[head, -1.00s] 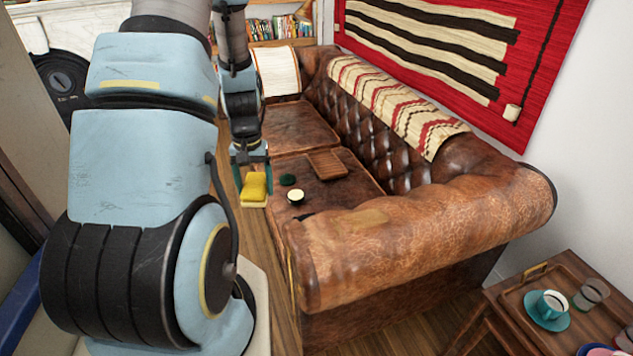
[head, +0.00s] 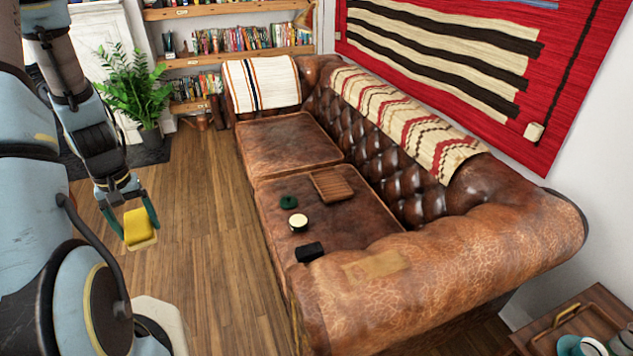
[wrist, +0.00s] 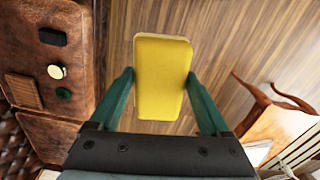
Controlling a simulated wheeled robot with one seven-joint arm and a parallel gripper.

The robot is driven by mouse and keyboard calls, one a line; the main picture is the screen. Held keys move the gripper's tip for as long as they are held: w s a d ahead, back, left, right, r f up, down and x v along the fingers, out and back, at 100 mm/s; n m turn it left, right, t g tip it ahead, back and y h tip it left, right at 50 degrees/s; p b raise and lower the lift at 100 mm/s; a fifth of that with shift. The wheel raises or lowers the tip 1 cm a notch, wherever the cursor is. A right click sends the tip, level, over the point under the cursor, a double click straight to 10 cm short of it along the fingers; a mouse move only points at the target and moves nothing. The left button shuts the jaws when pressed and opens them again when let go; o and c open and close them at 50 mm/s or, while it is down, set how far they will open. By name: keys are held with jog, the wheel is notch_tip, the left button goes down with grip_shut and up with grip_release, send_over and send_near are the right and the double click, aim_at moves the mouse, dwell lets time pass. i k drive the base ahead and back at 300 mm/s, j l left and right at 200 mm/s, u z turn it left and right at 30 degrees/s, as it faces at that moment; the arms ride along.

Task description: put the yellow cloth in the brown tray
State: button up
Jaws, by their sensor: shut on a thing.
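The yellow cloth (head: 138,226) is a thick folded pad with a pale edge, held in the air above the wooden floor. My gripper (head: 141,230) is shut on it, at the left of the head view. In the wrist view the cloth (wrist: 162,78) sits between the two green fingers and extends beyond them. The small brown tray (head: 332,184), ribbed, lies on the sofa seat, to the right of my gripper and well apart from it. The tray also shows at the left edge of the wrist view (wrist: 24,91).
The leather sofa (head: 290,143) also bears a dark green round thing (head: 289,202), a cream-topped round pot (head: 298,222) and a black block (head: 310,252). A side table at lower right holds a wooden tray (head: 609,317) with cups. Open floor (head: 205,240) lies left of the sofa.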

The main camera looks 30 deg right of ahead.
aim_at(326, 179)
jog(key=i+j, duration=0.1)
jog(key=i, duration=3.2)
jog(key=i+z, duration=0.15)
jog(key=z, duration=0.35)
jog(key=i+z, duration=0.15)
jog(key=z, duration=0.35)
jog(key=i+z, duration=0.1)
jog(key=z, duration=0.75)
